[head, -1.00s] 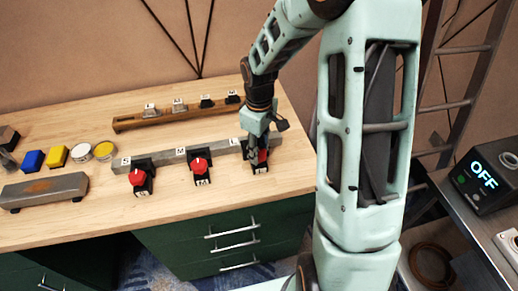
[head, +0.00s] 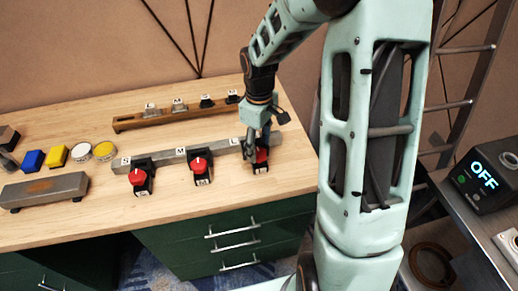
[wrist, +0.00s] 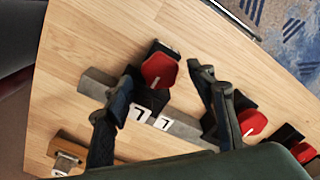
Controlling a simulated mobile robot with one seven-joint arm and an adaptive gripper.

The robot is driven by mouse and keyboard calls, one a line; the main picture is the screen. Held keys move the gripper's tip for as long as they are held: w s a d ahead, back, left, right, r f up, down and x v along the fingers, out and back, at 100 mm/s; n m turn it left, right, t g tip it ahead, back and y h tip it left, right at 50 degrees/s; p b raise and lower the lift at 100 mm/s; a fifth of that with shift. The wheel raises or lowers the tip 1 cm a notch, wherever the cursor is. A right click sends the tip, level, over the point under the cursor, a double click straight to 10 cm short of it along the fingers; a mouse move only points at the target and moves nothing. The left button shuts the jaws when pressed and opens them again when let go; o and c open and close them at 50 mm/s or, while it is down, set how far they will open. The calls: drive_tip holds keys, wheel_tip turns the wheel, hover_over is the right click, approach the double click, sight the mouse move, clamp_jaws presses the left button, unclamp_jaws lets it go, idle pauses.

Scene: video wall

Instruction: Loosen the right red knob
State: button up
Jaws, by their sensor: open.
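The right red knob (head: 261,155) sits on a black base at the right end of a grey bar (head: 226,147). In the wrist view this knob (wrist: 160,69) shows between the fingers, with a thin white line on its face. My gripper (head: 252,156) is open at the knob, just to its left and partly over it in the head view. In the wrist view its two fingers (wrist: 166,76) stand apart on either side of the knob. I cannot tell whether either finger touches it.
A middle red knob (head: 199,166) and a left red knob (head: 138,177) share the bar. Behind is a brown rail (head: 150,122) with several small switches. Blue (head: 32,160) and yellow (head: 55,155) blocks lie left. A box reading OFF (head: 489,178) stands far right.

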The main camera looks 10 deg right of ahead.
sight(259, 152)
wheel_tip(259, 152, up, 10)
idle(0.3)
idle(0.3)
